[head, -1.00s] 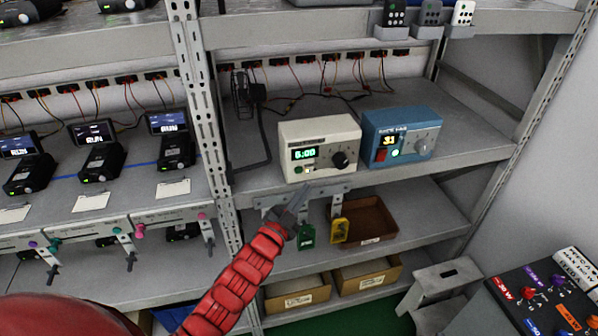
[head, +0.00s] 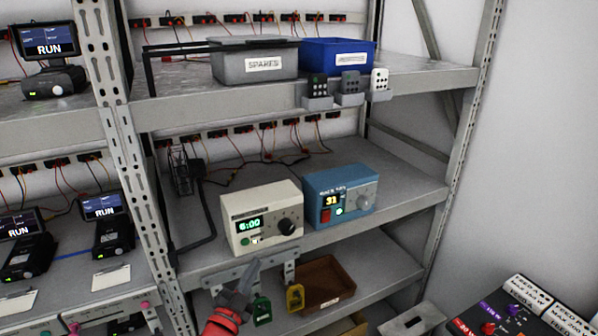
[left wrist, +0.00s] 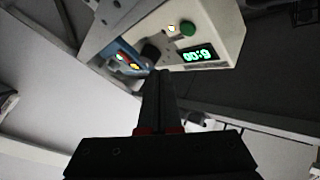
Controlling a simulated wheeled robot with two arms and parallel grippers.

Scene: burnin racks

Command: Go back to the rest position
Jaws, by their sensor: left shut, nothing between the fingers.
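My left gripper (head: 247,278) is shut and empty. In the head view it points up, in front of the shelf edge and below the cream timer box (head: 262,218), which has a green 6:00 display, a green button and a black knob. In the left wrist view the closed fingers (left wrist: 160,95) stand in the middle, and the cream box (left wrist: 205,35) shows upside down beyond them. The gripper appears apart from the box. My right gripper is not in view.
A blue box (head: 340,195) reading 31 stands right of the cream one. Green (head: 262,310) and yellow (head: 295,297) tags hang below the shelf edge near my gripper. A brown tray (head: 325,284) sits on the shelf below. A rack post (head: 112,120) rises at left.

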